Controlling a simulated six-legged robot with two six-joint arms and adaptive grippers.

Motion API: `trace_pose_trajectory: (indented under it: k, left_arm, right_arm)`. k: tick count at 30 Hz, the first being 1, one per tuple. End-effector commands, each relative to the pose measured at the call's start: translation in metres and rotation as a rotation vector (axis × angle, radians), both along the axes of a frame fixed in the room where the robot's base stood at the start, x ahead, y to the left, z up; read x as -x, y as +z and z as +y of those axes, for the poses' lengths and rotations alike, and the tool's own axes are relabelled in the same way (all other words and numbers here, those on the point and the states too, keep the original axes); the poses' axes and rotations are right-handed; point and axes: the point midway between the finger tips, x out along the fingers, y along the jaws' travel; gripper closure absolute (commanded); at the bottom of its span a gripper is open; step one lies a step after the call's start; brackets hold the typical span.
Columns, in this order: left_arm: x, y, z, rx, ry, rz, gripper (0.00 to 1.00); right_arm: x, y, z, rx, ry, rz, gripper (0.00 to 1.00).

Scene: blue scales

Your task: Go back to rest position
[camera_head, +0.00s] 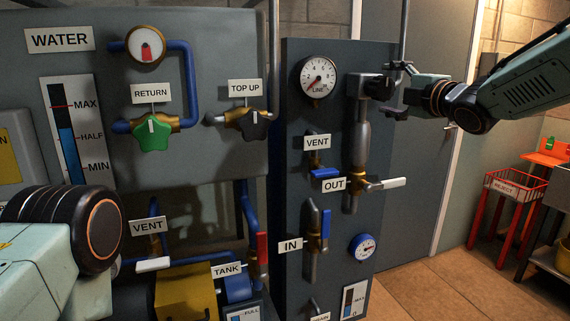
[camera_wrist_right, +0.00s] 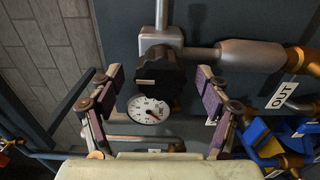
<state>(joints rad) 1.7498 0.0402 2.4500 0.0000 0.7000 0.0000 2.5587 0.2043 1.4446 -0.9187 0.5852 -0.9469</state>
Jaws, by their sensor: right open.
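My right gripper (camera_head: 396,88) is beside the top of the grey vertical pipe (camera_head: 361,140) on the dark panel (camera_head: 335,225). In the right wrist view the right gripper (camera_wrist_right: 160,82) is open. Its two fingers stand on either side of a black knob (camera_wrist_right: 161,72), with visible gaps to it. A round white gauge (camera_wrist_right: 149,108) shows between the fingers. My left arm comes in at the lower left of the head view; its gripper is out of the picture.
The grey WATER panel (camera_head: 215,75) carries a green RETURN knob (camera_head: 152,134) and a TOP UP valve (camera_head: 248,122). OUT lever (camera_head: 385,184) juts right from the pipe, below my right gripper. A red REJECT basket (camera_head: 515,187) stands at right. Tiled floor (camera_head: 425,285) is clear.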

Motion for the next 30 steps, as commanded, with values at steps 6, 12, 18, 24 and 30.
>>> trace_pose_trajectory:
  k: [6, 12, 18, 24, 30]
  left_arm:
    - [0.000, 0.000, 0.000, 0.000, 0.000, 0.000, 0.55]
    - [0.000, 0.001, 0.000, 0.000, 0.000, 0.000, 0.55]
    - [0.000, 0.000, 0.000, 0.000, 0.000, 0.000, 0.55]
    - [0.000, 0.000, 0.000, 0.000, 0.000, 0.000, 0.55]
    - [0.000, 0.000, 0.000, 0.000, 0.000, 0.000, 0.55]
  right_arm:
    - [-0.010, -0.001, 0.004, -0.001, 0.000, 0.000, 0.24]
    - [-0.009, 0.000, 0.004, -0.008, 0.000, 0.003, 0.24]
    - [-0.008, 0.000, 0.003, -0.006, 0.000, 0.002, 0.24]
    - [0.007, 0.001, -0.004, -0.003, -0.001, 0.001, 0.24]
    - [0.033, 0.002, -0.012, -0.005, -0.001, -0.001, 0.24]
